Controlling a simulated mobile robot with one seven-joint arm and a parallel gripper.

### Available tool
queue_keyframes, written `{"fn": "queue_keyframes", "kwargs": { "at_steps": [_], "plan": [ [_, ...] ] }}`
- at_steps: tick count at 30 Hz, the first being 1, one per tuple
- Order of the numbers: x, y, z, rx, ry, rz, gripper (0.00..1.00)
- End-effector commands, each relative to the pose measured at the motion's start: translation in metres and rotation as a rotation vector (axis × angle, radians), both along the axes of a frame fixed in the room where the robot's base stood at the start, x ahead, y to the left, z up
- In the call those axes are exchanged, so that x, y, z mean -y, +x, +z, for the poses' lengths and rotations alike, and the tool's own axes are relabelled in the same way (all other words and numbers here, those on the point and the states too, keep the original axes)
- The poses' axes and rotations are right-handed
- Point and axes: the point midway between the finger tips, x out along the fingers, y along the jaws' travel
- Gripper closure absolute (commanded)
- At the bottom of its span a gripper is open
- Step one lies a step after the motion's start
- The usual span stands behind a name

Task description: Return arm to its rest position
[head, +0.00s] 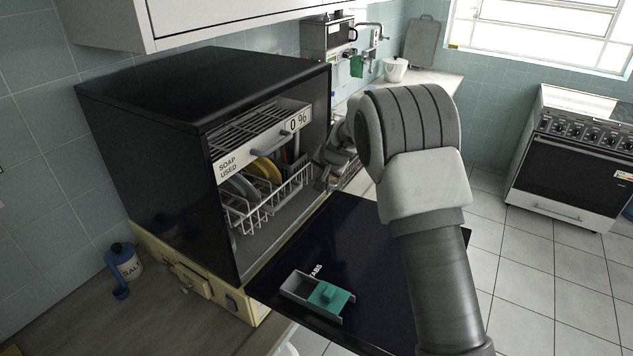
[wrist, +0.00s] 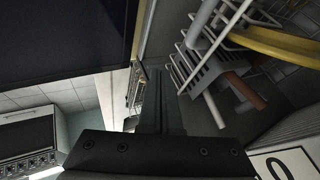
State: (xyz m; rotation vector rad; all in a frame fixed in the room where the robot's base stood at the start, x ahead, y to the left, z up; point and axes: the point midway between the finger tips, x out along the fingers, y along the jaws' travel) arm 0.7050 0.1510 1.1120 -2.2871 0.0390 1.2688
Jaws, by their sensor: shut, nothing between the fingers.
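My gripper (head: 338,165) is at the right side of the open black dishwasher (head: 150,100), at its opening, partly hidden behind my arm in the head view. In the wrist view my gripper's fingers (wrist: 160,85) are together with nothing between them. My arm reaches from the bottom right over the lowered dishwasher door (head: 300,250), bent at a grey and white joint. The wrist view shows a wire rack (wrist: 205,45), a yellow plate (wrist: 275,45) and a grey cutlery basket (wrist: 205,75) close to the fingers.
The lowered door carries a soap compartment with a green lid (head: 328,296). A blue salt container (head: 124,262) stands on the counter at left. A white pot (head: 396,70) is on the back counter. An oven (head: 570,160) stands at right, with clear tiled floor before it.

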Motion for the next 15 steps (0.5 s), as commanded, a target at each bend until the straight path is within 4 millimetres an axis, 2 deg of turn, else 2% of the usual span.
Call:
{"fn": "queue_keyframes", "kwargs": {
  "at_steps": [7,15],
  "plan": [
    [0.009,-0.023,0.033,0.001,-0.001,0.0,1.0],
    [0.015,-0.038,0.052,-0.003,-0.001,0.0,1.0]
  ]
}}
